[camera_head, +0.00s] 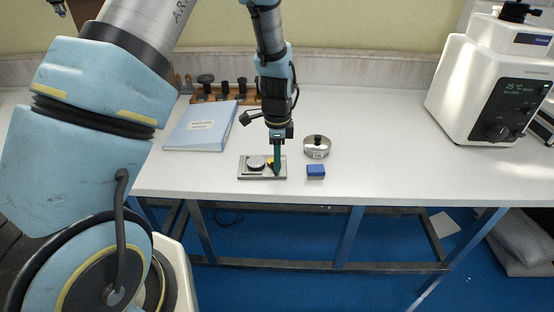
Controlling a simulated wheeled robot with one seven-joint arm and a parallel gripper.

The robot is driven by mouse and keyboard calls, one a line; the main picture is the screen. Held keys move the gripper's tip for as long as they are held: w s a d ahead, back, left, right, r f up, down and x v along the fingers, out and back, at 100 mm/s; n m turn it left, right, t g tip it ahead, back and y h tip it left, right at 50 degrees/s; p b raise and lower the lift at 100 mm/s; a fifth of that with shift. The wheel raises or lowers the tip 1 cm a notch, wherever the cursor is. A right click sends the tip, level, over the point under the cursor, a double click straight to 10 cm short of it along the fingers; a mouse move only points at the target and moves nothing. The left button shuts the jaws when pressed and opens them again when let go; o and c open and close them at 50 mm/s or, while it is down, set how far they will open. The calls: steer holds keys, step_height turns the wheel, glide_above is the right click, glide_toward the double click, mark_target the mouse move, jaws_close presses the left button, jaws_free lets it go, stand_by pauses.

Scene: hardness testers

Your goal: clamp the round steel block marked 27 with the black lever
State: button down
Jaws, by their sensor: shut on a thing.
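A flat grey fixture plate (246,175) lies near the front edge of the white table. A round steel block (256,161) sits on its left half; its marking is too small to read. My gripper (277,172) points straight down at the right half of the plate, beside the block. Its teal fingers are shut on what seems to be the black lever, which they mostly hide. A small yellow part (270,161) shows just left of the fingers.
A round steel piece with a dark knob (317,148) and a small blue box (316,172) stand right of the plate. A blue binder (200,128) lies behind left, with a wooden rack (222,98) of dark-topped pieces behind. A white tester (490,85) stands far right.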

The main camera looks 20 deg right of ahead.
steer(key=n, duration=0.1)
steer(key=d+n, duration=0.1)
steer(key=n, duration=0.2)
steer(key=shift+w+d+b, duration=0.2)
steer(key=shift+d+b, duration=0.05)
steer(key=shift+b, duration=0.15)
steer(key=n, duration=0.2)
steer(key=d+n, duration=0.1)
steer(key=shift+w+n, duration=0.3)
steer(key=shift+n, duration=0.1)
steer(key=n, duration=0.2)
steer(key=w+d+n, duration=0.1)
steer(key=n, duration=0.1)
steer(key=shift+w+b, duration=0.15)
steer(key=shift+b, duration=0.25)
steer(key=shift+w+d+n, duration=0.1)
steer(key=shift+w+n, duration=0.2)
steer(key=shift+n, duration=0.7)
steer(key=shift+w+d+n, duration=0.1)
steer(key=shift+w+n, duration=0.2)
steer(key=shift+n, duration=0.7)
steer(key=c, duration=0.7)
jaws_free()
